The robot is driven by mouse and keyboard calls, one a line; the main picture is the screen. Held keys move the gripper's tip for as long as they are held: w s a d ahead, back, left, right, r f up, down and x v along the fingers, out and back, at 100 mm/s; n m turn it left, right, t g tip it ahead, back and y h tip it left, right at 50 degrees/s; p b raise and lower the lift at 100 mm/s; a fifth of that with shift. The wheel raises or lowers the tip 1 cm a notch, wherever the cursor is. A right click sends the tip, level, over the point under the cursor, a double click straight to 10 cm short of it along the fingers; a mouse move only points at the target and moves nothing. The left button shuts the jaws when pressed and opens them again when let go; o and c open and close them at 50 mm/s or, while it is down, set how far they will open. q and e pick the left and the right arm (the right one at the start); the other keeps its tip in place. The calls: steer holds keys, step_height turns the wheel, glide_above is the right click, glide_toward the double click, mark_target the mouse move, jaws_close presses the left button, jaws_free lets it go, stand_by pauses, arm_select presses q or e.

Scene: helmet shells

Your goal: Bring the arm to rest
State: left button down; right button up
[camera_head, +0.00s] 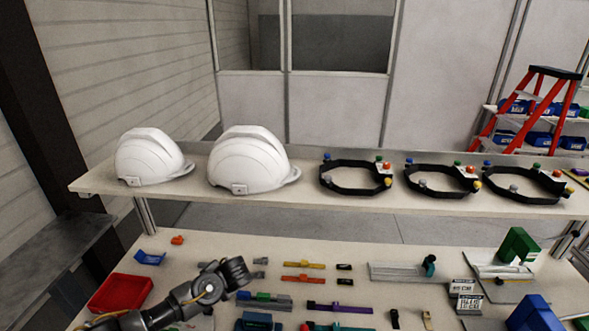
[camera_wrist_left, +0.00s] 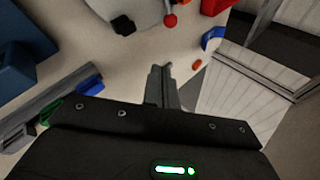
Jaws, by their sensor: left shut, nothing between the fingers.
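My left gripper (camera_wrist_left: 160,75) shows in the left wrist view with its fingers together and nothing between them. It is above the pale workbench, apart from the parts lying there. In the head view my left arm (camera_head: 207,290) comes in low on the left over the lower bench, and I cannot make out the fingers there. My right arm and gripper are in neither view. Two white helmet shells (camera_head: 150,157) (camera_head: 249,161) stand on the raised shelf.
Several black ring frames with coloured knobs (camera_head: 355,178) lie on the shelf (camera_head: 300,203). On the lower bench are a red tray (camera_head: 121,292), a blue piece (camera_head: 150,258), small coloured strips (camera_head: 303,265) and a green clamp fixture (camera_head: 518,245). A blue bin (camera_head: 535,314) is at the lower right.

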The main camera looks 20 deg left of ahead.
arm_select(q)
steer(key=s+d+f+m+h, duration=0.1)
steer(key=s+d+f+h, duration=0.1)
steer(key=s+d, duration=0.45)
steer(key=s+d+f+h, duration=0.3)
steer(key=s+d, duration=0.2)
steer(key=d, duration=0.2)
steer(key=s+d+r+n+t+h, duration=0.15)
steer(key=s+r, duration=0.25)
steer(key=s, duration=0.5)
steer(key=s+d+r+n+h, duration=0.1)
steer(key=s+d+r+h, duration=0.15)
steer(key=s, duration=0.65)
step_height(320, 180, down, 32)
steer(key=g+b, duration=0.1)
steer(key=b, duration=0.7)
steer(key=s+a+f+g+b, duration=0.1)
steer(key=s+f+b, duration=0.2)
steer(key=s+f, duration=0.5)
steer(key=s+a+f+y+b, duration=0.1)
steer(key=s+f+b, duration=0.2)
steer(key=s+f, duration=0.6)
step_height(320, 180, down, 7)
steer(key=shift+a+r+m+g, duration=0.1)
steer(key=shift+a+m+g, duration=0.15)
steer(key=shift+m+g, duration=0.1)
